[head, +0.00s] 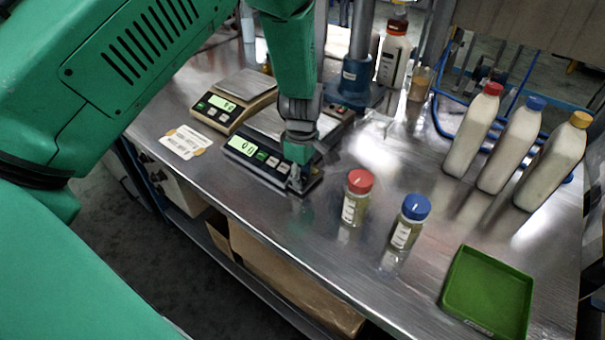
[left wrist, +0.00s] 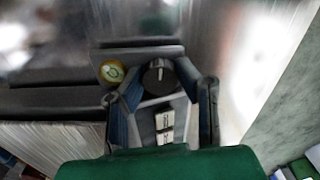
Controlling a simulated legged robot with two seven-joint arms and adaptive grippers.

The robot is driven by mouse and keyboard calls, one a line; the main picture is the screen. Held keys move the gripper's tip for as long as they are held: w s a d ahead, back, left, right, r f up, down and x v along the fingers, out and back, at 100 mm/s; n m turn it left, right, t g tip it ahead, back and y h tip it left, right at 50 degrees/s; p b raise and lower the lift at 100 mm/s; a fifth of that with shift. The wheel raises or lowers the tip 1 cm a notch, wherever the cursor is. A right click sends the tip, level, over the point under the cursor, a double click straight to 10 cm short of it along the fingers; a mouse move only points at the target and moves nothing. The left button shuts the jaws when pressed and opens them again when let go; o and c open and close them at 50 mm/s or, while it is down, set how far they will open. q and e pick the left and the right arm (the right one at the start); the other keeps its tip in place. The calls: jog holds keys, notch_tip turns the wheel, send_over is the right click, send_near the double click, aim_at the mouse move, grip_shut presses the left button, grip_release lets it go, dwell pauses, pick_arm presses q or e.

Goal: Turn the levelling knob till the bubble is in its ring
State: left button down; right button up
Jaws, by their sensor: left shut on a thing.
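The black levelling knob (left wrist: 159,76) with a pale pointer line shows in the left wrist view, between the fingers of my left gripper (left wrist: 160,84). The gripper is shut on it. The round yellow-green bubble level (left wrist: 112,72) is just left of the knob; a ring mark shows in it, but I cannot tell where the bubble lies. In the head view my left gripper (head: 298,178) points down at the front right corner of the dark scale (head: 241,147), which has a lit green display. The gripper hides the knob there. My right gripper is not in view.
A second, beige scale (head: 235,100) stands behind left, near a label card (head: 185,142). Right of the gripper stand a red-capped jar (head: 356,200) and a blue-capped jar (head: 407,225). A green tray (head: 487,295) and several tall bottles (head: 510,150) are farther right.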

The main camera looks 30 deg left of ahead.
pick_arm(q)
jog(key=shift+w+d+r+m+p, duration=0.1)
jog(key=shift+m+p, duration=0.25)
jog(key=shift+m, duration=0.25)
jog(key=shift+r+m+p, duration=0.1)
jog(key=shift+m+p, duration=0.25)
jog(key=shift+m, duration=0.25)
jog(key=shift+f+m+p, duration=0.15)
jog(key=shift+m+p, duration=0.65)
jog(key=shift+m, duration=1.2)
jog(key=c, duration=1.2)
grip_release()
jog(key=shift+d, duration=0.1)
